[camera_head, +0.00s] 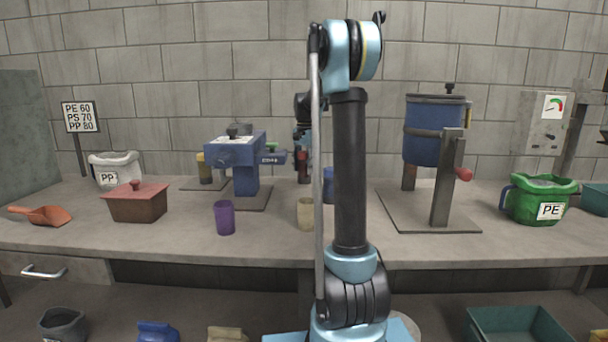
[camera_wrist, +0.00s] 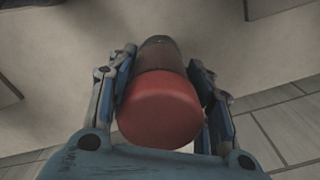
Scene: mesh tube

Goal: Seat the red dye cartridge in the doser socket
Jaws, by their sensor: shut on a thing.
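My gripper (camera_wrist: 160,85) is shut on the red dye cartridge (camera_wrist: 160,110), with one finger on each side. In the wrist view its broad red end faces the camera and its dark end points away towards the bench. In the head view the cartridge (camera_head: 303,167) hangs at or just above the bench, right of the blue doser (camera_head: 237,152); I cannot tell whether it touches the bench. The doser stands on a dark base plate with an arm reaching right. Its socket is not clearly visible. My gripper in the head view (camera_head: 303,148) is small and partly hidden by my arm.
A purple cup (camera_head: 225,217), a beige cup (camera_head: 306,214) and a partly hidden blue one (camera_head: 328,185) stand near. A red-lidded box (camera_head: 137,203) is left. A blue hopper (camera_head: 434,130) and green PE bag (camera_head: 540,199) are right. Bare bench (camera_head: 270,239) lies in front.

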